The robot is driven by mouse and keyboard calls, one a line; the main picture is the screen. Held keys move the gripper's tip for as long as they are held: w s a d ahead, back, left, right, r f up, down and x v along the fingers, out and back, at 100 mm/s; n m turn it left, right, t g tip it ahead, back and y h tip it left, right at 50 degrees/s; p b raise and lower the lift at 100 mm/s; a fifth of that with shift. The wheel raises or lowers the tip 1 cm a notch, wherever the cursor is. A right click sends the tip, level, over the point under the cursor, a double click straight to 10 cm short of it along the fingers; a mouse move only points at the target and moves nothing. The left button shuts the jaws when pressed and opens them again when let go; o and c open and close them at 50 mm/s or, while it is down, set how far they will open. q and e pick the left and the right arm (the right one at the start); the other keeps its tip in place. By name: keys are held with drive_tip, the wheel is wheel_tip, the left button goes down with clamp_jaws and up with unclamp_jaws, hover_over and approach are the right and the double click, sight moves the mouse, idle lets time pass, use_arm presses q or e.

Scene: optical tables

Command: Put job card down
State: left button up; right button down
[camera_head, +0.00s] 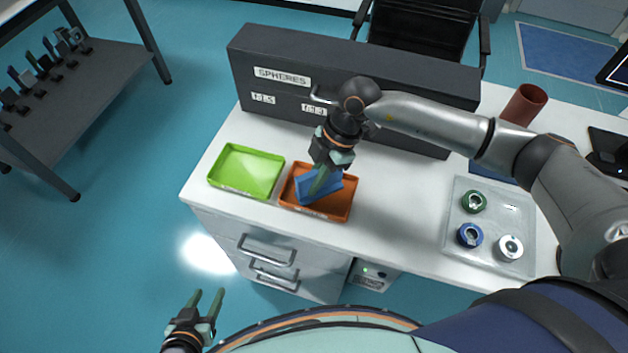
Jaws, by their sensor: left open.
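The blue job card (306,190) is at the orange tray (333,212), tilted, over the tray's inside. My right gripper (320,182) points down at the tray with one green finger across the card's face, and it appears shut on the card. The second finger is hidden behind the card. I cannot tell whether the card's lower edge touches the tray floor. My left gripper (207,304) is open and empty in front of the desk, low at the bottom left, away from the card.
A green tray (246,171) sits empty left of the orange tray. A dark box labelled SPHERES (350,75) stands behind. A clear tray with several ringed parts (489,232) and a red-brown cylinder (524,105) are to the right. White desktop (400,200) is free between the trays.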

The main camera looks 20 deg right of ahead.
drive_tip(key=shift+f, duration=0.2)
drive_tip(key=c, duration=1.1)
unclamp_jaws()
drive_tip(key=shift+o, duration=0.2)
drive_tip(key=v, duration=1.2)
drive_tip(key=shift+a+r+p, duration=0.1)
drive_tip(key=shift+r+p, duration=0.15)
drive_tip(key=shift+p, duration=0.05)
